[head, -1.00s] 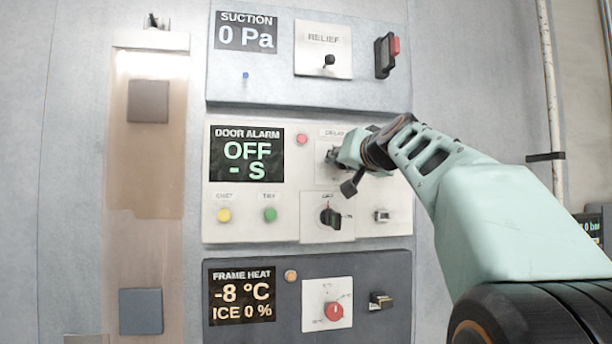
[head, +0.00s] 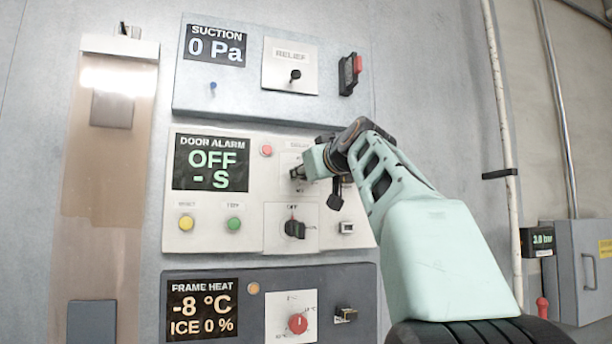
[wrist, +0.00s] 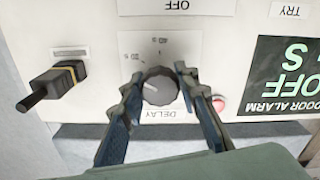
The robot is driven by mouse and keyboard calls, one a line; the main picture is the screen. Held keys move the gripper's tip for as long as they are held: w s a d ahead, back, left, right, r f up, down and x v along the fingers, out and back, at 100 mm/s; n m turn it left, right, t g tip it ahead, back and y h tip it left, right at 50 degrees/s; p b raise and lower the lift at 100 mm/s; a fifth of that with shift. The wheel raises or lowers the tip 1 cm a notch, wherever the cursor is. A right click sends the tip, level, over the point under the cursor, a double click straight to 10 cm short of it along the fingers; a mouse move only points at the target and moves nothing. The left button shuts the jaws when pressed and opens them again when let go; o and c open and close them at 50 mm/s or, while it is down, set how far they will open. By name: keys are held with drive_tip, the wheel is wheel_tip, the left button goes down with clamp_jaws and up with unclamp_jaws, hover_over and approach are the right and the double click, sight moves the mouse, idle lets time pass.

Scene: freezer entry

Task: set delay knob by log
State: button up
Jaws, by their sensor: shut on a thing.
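The dark round delay knob (wrist: 160,88) sits on a light plate labelled DELAY, seen upside down in the wrist view. Small seconds marks surround it, too small to read surely. My gripper (wrist: 157,84) has a finger on either side of the knob and is shut on it. In the head view my gripper (head: 298,173) is at the delay plate and largely hides the knob. The door alarm display (head: 208,163) reads OFF and - S. I cannot make out the knob's pointer direction. No log is seen.
Below the delay plate is a black selector knob (head: 294,229). Yellow (head: 186,223) and green (head: 233,224) buttons are at its left. A red lamp (head: 266,151) is near the display. A black lever switch (wrist: 50,85) stands out beside the knob. The suction panel (head: 225,98) is above, frame heat (head: 250,310) below.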

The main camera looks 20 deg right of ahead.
idle(0.4)
drive_tip(key=o, duration=1.2)
drive_tip(key=shift+c, duration=0.2)
drive_tip(key=s, duration=0.7)
drive_tip(key=shift+s, duration=0.3)
